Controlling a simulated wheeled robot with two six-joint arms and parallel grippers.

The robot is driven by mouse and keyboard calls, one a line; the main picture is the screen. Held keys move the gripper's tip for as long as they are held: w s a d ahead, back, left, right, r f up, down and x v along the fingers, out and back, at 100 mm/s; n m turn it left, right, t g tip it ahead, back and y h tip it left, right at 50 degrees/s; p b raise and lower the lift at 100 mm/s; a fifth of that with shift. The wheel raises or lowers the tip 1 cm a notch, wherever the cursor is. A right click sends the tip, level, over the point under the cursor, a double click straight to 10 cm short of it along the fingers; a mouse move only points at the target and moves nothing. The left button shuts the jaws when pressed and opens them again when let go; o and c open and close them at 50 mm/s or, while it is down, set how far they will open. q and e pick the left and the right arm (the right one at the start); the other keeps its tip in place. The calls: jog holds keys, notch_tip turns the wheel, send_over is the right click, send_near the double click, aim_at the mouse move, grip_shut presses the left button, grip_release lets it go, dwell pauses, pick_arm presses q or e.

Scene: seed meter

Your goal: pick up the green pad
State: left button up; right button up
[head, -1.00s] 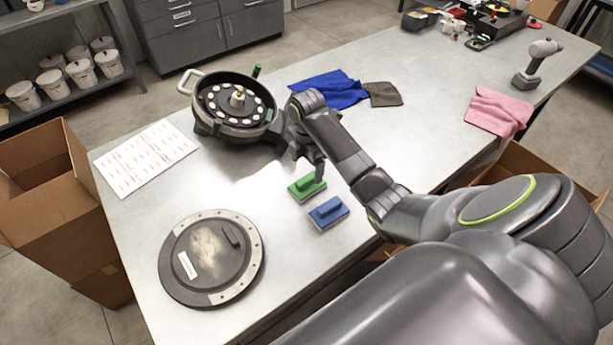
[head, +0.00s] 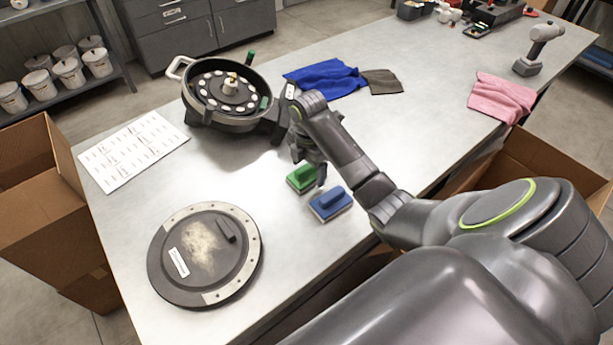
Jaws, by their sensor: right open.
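The green pad (head: 301,179) is a small block with a raised grip on top and a pale base. It lies on the metal table, just left of and behind the blue pad (head: 331,204). My right gripper (head: 310,172) is open, with its fingers pointing down over the green pad. A finger overlaps the pad's right side in the picture; I cannot tell whether they touch. My left gripper does not show.
The seed meter (head: 229,95) stands behind on the left. A round lid (head: 205,254) lies at front left and a printed sheet (head: 131,151) at the left. A blue cloth (head: 326,82), a brown cloth (head: 381,82) and a pink cloth (head: 502,98) lie farther back.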

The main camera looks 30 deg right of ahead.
aim_at(308, 165)
jog(key=shift+s+r, duration=0.1)
jog(key=c, duration=1.1)
jog(key=shift+r, duration=0.15)
jog(key=shift+r, duration=0.25)
notch_tip(308, 165, up, 3)
jog(key=shift+f, duration=0.2)
notch_tip(308, 165, up, 7)
jog(key=p, duration=0.6)
jog(key=shift+f+p, duration=0.2)
jog(key=shift+p, duration=0.15)
